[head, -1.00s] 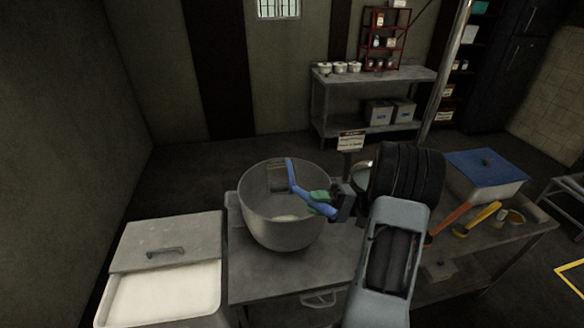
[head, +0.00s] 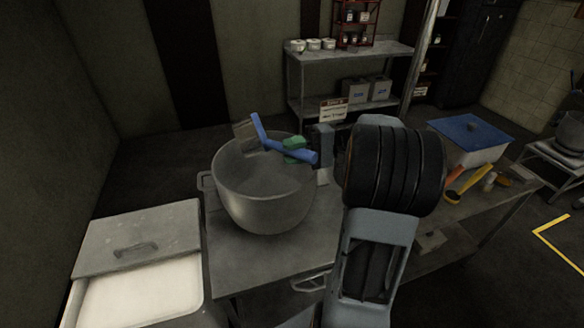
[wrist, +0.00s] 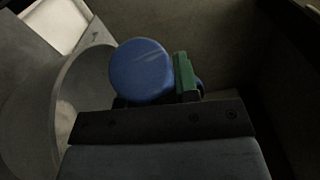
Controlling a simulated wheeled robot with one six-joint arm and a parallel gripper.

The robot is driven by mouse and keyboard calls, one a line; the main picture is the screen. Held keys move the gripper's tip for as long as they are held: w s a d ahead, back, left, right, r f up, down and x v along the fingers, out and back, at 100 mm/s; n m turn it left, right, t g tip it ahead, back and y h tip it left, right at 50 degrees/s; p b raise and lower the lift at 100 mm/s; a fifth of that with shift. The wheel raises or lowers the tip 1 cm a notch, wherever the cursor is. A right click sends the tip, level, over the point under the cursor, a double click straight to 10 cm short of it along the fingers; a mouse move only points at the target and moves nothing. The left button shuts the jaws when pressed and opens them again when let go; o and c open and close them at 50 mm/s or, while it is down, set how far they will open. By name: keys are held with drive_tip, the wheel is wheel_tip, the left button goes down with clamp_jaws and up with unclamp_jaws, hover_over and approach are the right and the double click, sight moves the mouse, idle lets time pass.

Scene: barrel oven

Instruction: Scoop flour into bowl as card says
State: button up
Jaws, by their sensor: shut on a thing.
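My gripper (head: 297,150), with green finger pads, is shut on the blue handle of a scoop (head: 270,138). The scoop's metal head (head: 245,135) is tilted over the far rim of a large grey bowl (head: 262,205); whether it holds flour cannot be told. In the wrist view the round blue handle end (wrist: 140,72) sits beside a green pad (wrist: 187,78), with the bowl (wrist: 88,95) to the left. A flour bin (head: 148,292) with white flour and its lid partly back stands left of the bowl. A small card (head: 333,109) stands behind the bowl; its text is unreadable.
The bowl stands on a grey metal table (head: 240,262). A blue-lidded box (head: 470,135) and orange- and yellow-handled tools (head: 462,180) lie on the right. A shelf table (head: 350,62) with pots stands behind. My arm hides the table's middle.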

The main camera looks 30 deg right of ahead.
drive_tip(key=r+h+p, duration=0.2)
drive_tip(key=r+h, duration=0.1)
drive_tip(key=r+g+h+p, duration=0.1)
drive_tip(key=shift+w+a+r+h, duration=0.1)
drive_tip(key=shift+a+r+h, duration=0.2)
drive_tip(key=shift+a, duration=0.1)
drive_tip(key=a+r+h+p, duration=0.1)
drive_tip(key=h+p, duration=0.1)
drive_tip(key=h, duration=0.1)
drive_tip(key=a+r+g+h+p, duration=0.1)
drive_tip(key=h, duration=0.3)
drive_tip(key=a+r+g+h+p, duration=0.1)
drive_tip(key=h+p, duration=0.1)
drive_tip(key=h, duration=0.1)
drive_tip(key=shift+w+r+p, duration=0.2)
drive_tip(key=shift+w+p, duration=0.1)
